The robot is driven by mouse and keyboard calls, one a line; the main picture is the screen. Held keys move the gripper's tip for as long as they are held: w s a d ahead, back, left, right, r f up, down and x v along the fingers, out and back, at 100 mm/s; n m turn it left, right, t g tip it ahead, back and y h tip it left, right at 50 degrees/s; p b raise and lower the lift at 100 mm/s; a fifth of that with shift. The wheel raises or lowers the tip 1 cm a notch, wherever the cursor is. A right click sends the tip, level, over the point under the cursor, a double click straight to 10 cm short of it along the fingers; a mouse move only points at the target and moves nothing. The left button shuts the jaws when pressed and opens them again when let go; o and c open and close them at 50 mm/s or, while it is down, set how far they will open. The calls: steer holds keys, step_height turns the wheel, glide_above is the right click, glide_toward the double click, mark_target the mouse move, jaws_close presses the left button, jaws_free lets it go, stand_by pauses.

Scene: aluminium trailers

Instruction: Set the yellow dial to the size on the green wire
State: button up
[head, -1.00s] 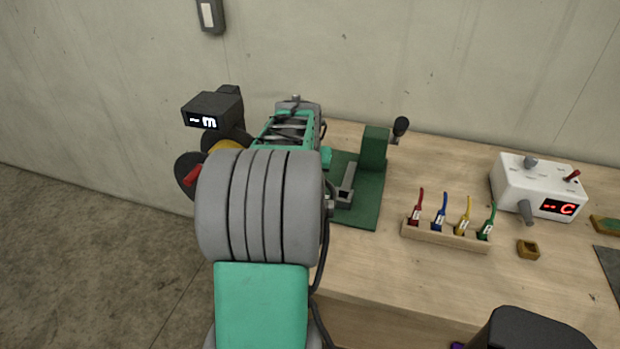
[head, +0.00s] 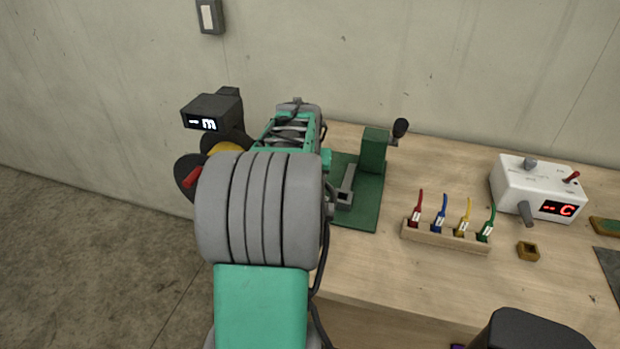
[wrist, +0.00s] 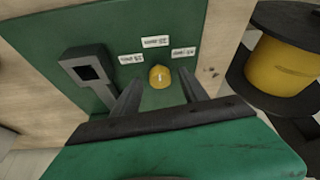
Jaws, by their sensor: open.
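The yellow dial (wrist: 159,77) sits on a green plate (wrist: 72,28) in the wrist view, with three small white labels around it whose print I cannot read. My gripper (wrist: 160,82) is open and empty, one finger to each side of the dial; I cannot tell if either touches it. My arm hides the dial and gripper in the head view. The green wire (head: 491,217) stands at the right end of a wooden rack (head: 440,239), beside red, blue and yellow wires. Its white tag is too small to read.
A square grey socket (wrist: 88,70) stands left of the dial. A yellow spool (wrist: 285,65) with dark flanges is at the right. On the bench are a white box (head: 510,185) with a red display and a small brass-coloured block (head: 528,251). The bench front is mostly clear.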

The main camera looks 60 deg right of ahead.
steer(key=v, duration=0.7)
steer(key=shift+a+r+b, duration=0.2)
steer(key=shift+r+b, duration=0.1)
steer(key=shift+r, duration=0.05)
steer(key=shift+s, duration=0.1)
